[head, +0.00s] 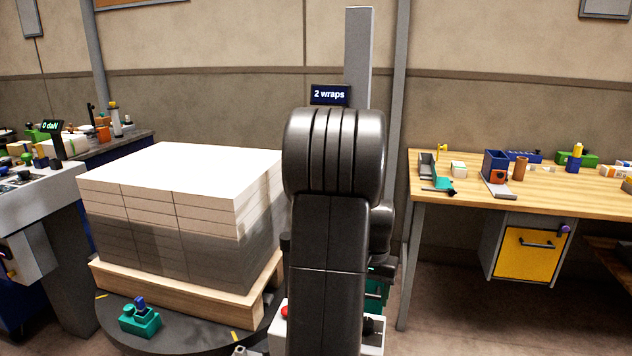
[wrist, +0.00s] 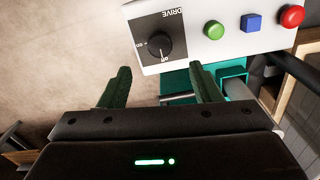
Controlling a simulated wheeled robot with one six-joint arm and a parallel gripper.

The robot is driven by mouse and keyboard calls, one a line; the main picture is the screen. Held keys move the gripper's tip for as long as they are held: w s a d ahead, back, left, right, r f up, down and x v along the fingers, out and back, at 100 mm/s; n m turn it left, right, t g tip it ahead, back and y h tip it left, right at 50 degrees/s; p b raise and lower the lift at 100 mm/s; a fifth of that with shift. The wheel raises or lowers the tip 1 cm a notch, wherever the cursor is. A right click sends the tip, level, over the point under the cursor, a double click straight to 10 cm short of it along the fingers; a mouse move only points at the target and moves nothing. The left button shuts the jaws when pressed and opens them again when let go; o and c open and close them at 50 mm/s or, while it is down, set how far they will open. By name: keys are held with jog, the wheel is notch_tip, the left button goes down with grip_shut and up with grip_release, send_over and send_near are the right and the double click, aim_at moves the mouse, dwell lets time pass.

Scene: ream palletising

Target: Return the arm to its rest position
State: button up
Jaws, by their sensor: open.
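My gripper (wrist: 158,88) shows in the wrist view with its two green fingers apart and nothing between them. Just beyond the fingertips is a white control panel (wrist: 187,60) with a black DRIVE knob (wrist: 159,46), a green button (wrist: 213,29), a blue square button (wrist: 251,22) and a red button (wrist: 291,16). The fingers look clear of the knob, though the exact distance is hard to tell. In the head view my own dark arm stands in the middle and hides the gripper and most of the panel.
A stack of reams (head: 170,220), its lower part wrapped in dark film, sits on a wooden pallet (head: 180,293) on a round turntable (head: 190,343) at left. A display (head: 330,95) reads "2 wraps". A wooden workbench (head: 570,190) with small items stands at right.

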notch_tip(320, 180, down, 9)
jog(key=shift+r+b, duration=0.15)
jog(key=shift+b, duration=0.35)
jog(key=shift+r, duration=0.1)
